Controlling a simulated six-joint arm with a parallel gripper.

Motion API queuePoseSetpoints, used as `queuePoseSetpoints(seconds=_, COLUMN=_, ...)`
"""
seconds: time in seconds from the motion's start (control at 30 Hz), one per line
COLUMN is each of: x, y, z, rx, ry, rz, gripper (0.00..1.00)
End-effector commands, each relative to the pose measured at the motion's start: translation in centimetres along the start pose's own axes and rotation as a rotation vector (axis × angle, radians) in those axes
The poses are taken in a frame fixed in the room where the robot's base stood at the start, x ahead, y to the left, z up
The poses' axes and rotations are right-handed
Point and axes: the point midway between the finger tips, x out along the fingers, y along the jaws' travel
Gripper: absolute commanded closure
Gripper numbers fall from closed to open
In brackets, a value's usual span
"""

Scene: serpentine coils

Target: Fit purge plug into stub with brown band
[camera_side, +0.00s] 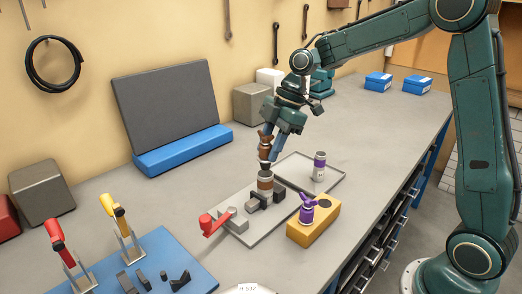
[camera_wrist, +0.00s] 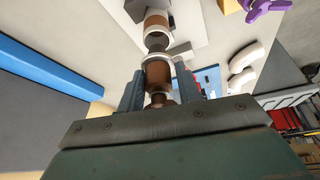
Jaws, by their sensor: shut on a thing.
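My gripper (camera_side: 272,142) is shut on the brown purge plug (camera_side: 265,143), holding it upright over the grey plate. In the wrist view the plug (camera_wrist: 158,74) sits between my gripper's two fingers (camera_wrist: 160,88), its dark nose facing the stub. The stub with the brown band (camera_side: 265,183) stands in a clamp right below the plug, and it also shows in the wrist view (camera_wrist: 155,22). The nose is at or just above the stub's mouth; I cannot tell whether it touches or has entered. A stub with a purple band (camera_side: 319,166) stands farther right on the plate.
A yellow block (camera_side: 325,224) holding a purple plug (camera_side: 307,209) is in front of the plate. A red-handled valve (camera_side: 213,224) is at the plate's left end. A blue mat (camera_side: 190,262) with red and yellow tools is front left.

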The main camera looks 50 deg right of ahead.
Motion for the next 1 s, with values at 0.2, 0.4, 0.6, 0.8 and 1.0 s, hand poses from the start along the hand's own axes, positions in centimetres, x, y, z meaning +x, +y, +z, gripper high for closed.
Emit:
queuePoseSetpoints(seconds=0.2, x=0.1, y=0.0, z=0.0, rx=0.000, ry=0.000, rz=0.001, gripper=0.99)
queuePoseSetpoints(seconds=0.4, x=0.1, y=0.0, z=0.0, rx=0.000, ry=0.000, rz=0.001, gripper=0.99)
queuePoseSetpoints(seconds=0.6, x=0.4, y=0.0, z=0.1, rx=0.001, ry=0.000, rz=0.000, gripper=0.99)
queuePoseSetpoints(seconds=0.8, x=0.8, y=-0.1, z=0.3, rx=0.000, ry=0.001, rz=-0.001, gripper=0.99)
queuePoseSetpoints(seconds=1.0, x=1.3, y=-0.1, z=0.5, rx=0.000, ry=0.002, rz=0.000, gripper=0.99)
